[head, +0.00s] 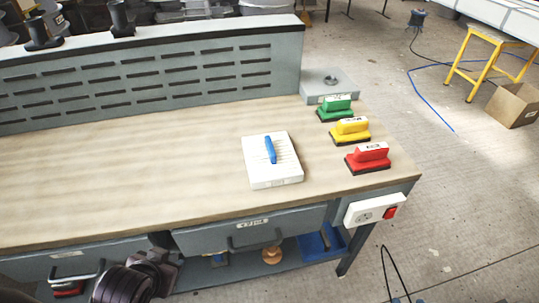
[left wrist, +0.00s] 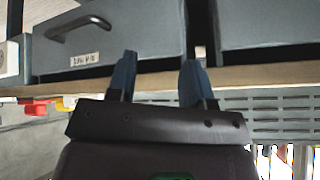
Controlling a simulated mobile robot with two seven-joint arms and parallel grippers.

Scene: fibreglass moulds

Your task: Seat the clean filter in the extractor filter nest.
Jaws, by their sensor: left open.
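A white, square ribbed block with a blue handle (head: 272,160) lies on the wooden bench top, right of the middle; it looks like the clean filter. A grey block with a round recess (head: 345,86) stands at the bench's back right corner; it may be the filter nest, but I cannot tell for sure. My left gripper (left wrist: 158,76) is open and empty in the left wrist view, its two blue fingers apart in front of the bench drawers. In the head view my dark left arm shows at the bottom left, below the bench top and away from the block. My right gripper is not in view.
Green (head: 335,109), yellow (head: 350,131) and red (head: 368,157) handled blocks stand in a row along the bench's right side. A slotted grey panel (head: 150,75) closes the back. Drawers (head: 250,230) hang under the front edge. The left and middle bench top is clear.

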